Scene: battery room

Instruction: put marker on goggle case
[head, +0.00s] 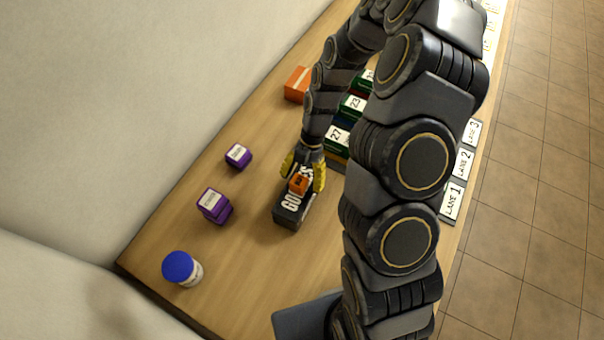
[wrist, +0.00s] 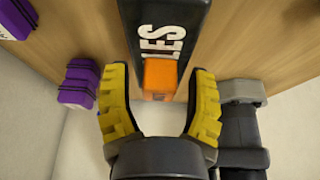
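The goggle case (head: 290,213) is a dark box with white lettering, lying on the wooden table. It also shows in the wrist view (wrist: 172,14), extending upward. A small orange block (head: 299,183), which may be the marker, rests on the case's top; in the wrist view the orange block (wrist: 160,76) covers part of the lettering. My gripper (head: 304,182) has yellow fingertips and is over the case, with one finger on each side of the block. In the wrist view my gripper (wrist: 161,95) is open, with gaps between the block and both fingers.
Two purple boxes (head: 213,205) (head: 238,156) and a blue-lidded white jar (head: 183,268) stand left of the case. Numbered units (head: 341,137) and an orange box (head: 297,84) are behind it. Lane cards (head: 453,201) line the right edge. Bare table lies between the jar and case.

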